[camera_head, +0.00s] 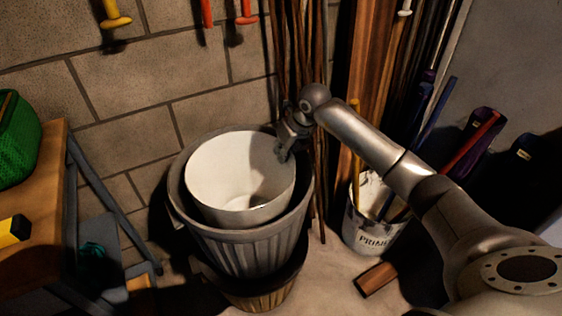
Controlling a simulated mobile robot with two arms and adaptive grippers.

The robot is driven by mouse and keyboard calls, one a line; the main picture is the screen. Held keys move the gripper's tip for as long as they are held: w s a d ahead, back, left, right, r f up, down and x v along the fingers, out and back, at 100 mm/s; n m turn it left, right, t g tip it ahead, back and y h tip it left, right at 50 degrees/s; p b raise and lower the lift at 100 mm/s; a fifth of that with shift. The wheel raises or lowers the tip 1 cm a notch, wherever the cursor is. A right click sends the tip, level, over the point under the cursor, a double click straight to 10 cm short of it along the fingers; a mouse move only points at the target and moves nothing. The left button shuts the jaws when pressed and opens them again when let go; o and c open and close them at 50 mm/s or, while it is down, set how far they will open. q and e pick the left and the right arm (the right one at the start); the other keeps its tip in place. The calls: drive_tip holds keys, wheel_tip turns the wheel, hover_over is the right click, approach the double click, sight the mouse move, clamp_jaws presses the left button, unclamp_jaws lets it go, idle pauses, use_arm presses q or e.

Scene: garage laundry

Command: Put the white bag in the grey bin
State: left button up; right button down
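The white bag (225,175) looks like an open, round, stiff-sided container. It sits inside the mouth of the grey bin (250,248), with its rim standing about level with or a little above the bin's rim. My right gripper (286,148) is at the right back edge of the bag, with its fingers overlapping the bag's rim. The fingers are small and dark, so I cannot tell whether they are closed on the rim or just beside it. My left gripper is not in view.
A white paint bucket (372,232) with long tools stands right of the bin. A wooden block (376,279) lies on the floor before it. Wooden poles (318,190) lean behind my gripper. A wooden workbench (40,255) with a green basket (17,140) is at left.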

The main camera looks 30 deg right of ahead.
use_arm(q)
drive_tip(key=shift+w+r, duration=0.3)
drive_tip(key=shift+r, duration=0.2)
use_arm(e)
wheel_tip(320, 180, down, 3)
drive_tip(key=shift+r, duration=0.15)
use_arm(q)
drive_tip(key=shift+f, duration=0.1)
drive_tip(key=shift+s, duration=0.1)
use_arm(e)
drive_tip(key=shift+f, duration=0.25)
drive_tip(key=shift+f+b, duration=0.35)
drive_tip(key=shift+b, duration=0.1)
drive_tip(key=c, duration=1.6)
unclamp_jaws()
drive_tip(key=shift+c, duration=0.2)
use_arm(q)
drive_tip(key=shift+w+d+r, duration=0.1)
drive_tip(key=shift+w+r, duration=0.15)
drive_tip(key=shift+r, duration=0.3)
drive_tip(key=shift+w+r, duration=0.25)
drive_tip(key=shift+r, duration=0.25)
